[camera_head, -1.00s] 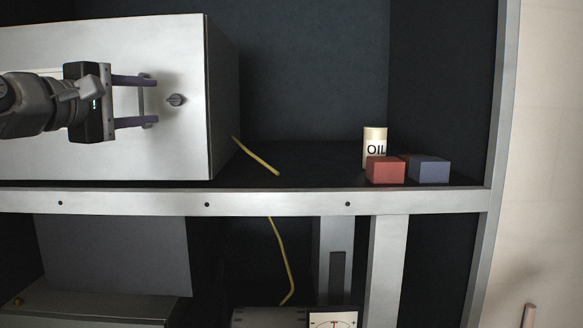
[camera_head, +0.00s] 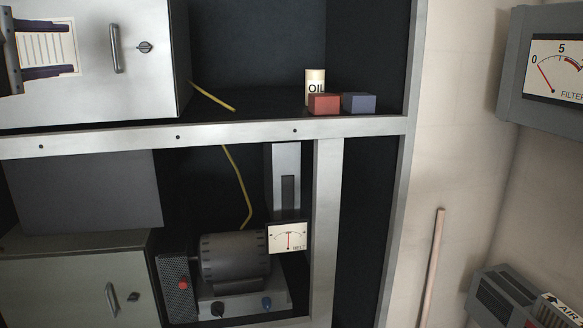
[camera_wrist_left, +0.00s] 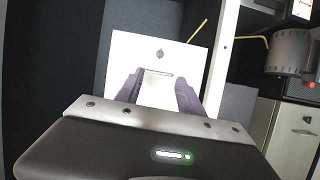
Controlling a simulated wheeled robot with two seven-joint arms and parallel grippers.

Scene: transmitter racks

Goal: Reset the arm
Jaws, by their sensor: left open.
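My left gripper (camera_head: 72,43) is at the left edge of the head view, with only its front part showing. Its two purple fingers are apart and empty, in front of a white cabinet door (camera_head: 150,85). The fingertips are left of the door's vertical handle (camera_head: 115,48) and apart from it in the picture. In the left wrist view the open fingers (camera_wrist_left: 159,79) point at the same door, with the handle (camera_wrist_left: 158,72) seen between and just beyond the tips. My right gripper is in neither view.
An oil can (camera_head: 315,85), a red block (camera_head: 324,104) and a blue block (camera_head: 358,103) sit on the shelf. A yellow cable (camera_head: 212,95) hangs beside the cabinet. Below are a motor (camera_head: 235,260) and a meter (camera_head: 288,238). A metal rack post (camera_head: 326,220) stands right of them.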

